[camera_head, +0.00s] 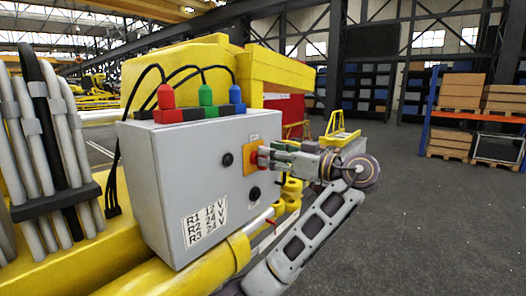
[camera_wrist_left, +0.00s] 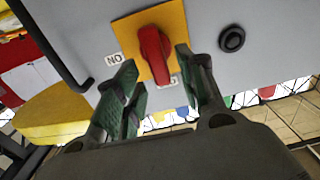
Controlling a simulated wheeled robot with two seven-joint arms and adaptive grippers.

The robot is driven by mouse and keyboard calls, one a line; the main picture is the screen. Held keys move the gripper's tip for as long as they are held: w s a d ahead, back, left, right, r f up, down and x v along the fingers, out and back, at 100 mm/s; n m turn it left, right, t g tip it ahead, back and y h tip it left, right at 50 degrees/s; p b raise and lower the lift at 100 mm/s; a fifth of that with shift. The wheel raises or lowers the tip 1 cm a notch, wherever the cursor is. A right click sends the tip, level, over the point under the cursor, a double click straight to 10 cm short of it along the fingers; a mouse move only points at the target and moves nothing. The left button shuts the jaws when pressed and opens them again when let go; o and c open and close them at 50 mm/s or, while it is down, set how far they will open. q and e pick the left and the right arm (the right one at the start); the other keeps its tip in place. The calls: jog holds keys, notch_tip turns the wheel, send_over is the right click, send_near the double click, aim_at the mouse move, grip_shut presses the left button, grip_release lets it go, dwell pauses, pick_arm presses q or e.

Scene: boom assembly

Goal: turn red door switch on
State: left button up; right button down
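The red door switch (camera_wrist_left: 154,52) is a red rotary handle on a yellow-orange plate (camera_wrist_left: 125,28). It sits on the grey control box (camera_head: 205,180), and a small part of the red handle (camera_head: 254,157) shows in the head view. My left gripper (camera_wrist_left: 158,68) is open, with green-padded fingers on either side of the handle's lower end. A gap shows beside the handle, and I cannot tell whether any finger touches it. In the head view the left gripper (camera_head: 266,156) points at the plate from the right. My right gripper is not in view.
A black round knob (camera_wrist_left: 232,39) is beside the plate. Red, green and blue connectors (camera_head: 206,96) with black cables stand on the box. Yellow boom parts (camera_head: 170,275) lie below and behind. Open floor (camera_head: 430,215) is at right, before shelves with crates.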

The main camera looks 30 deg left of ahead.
aim_at(263, 170)
pick_arm(q)
jog(key=shift+w+a+p, duration=0.1)
jog(key=shift+a+p, duration=0.25)
jog(key=shift+a, duration=1.35)
jog(key=c, duration=0.6)
